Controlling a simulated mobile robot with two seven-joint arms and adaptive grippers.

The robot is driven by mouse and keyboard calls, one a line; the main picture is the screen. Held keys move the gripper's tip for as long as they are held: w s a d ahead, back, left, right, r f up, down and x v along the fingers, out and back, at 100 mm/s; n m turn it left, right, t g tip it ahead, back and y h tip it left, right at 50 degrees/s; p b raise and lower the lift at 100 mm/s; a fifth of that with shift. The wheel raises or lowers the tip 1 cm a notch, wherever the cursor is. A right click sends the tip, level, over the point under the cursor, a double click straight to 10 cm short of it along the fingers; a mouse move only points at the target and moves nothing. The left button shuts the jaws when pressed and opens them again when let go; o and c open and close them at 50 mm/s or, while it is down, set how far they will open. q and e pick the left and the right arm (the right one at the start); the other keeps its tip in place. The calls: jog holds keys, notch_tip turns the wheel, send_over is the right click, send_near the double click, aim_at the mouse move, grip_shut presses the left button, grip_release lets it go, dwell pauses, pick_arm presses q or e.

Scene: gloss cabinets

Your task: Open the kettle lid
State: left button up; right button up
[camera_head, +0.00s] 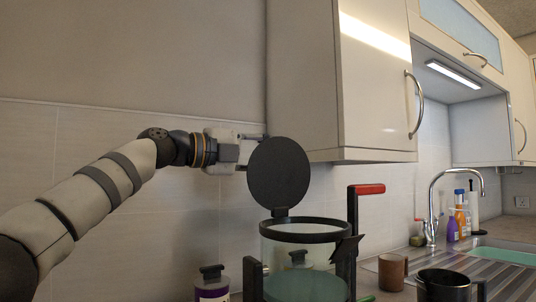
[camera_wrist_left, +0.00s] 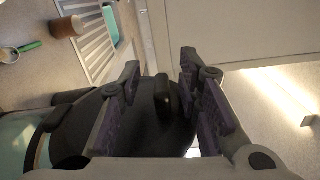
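The kettle has a clear glass body (camera_head: 292,248) with a black rim and stands at the lower middle of the head view. Its round black lid (camera_head: 278,172) stands upright on the hinge at the rim, so the kettle mouth is uncovered. My left gripper (camera_head: 252,148) is just behind and left of the lid, which partly hides the fingers. In the left wrist view my left gripper (camera_wrist_left: 160,68) is open, its fingers on either side of the lid's knob (camera_wrist_left: 163,94) with gaps visible. The black lid (camera_wrist_left: 145,125) fills the lower middle there.
A wall cabinet (camera_head: 375,90) hangs above and right of the kettle. A dark pump bottle (camera_head: 212,285) stands left of it. A brown mug (camera_head: 392,272), dark pot (camera_head: 443,284) and sink (camera_head: 505,255) lie farther right.

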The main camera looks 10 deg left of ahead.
pick_arm(q)
jog(key=v, duration=1.2)
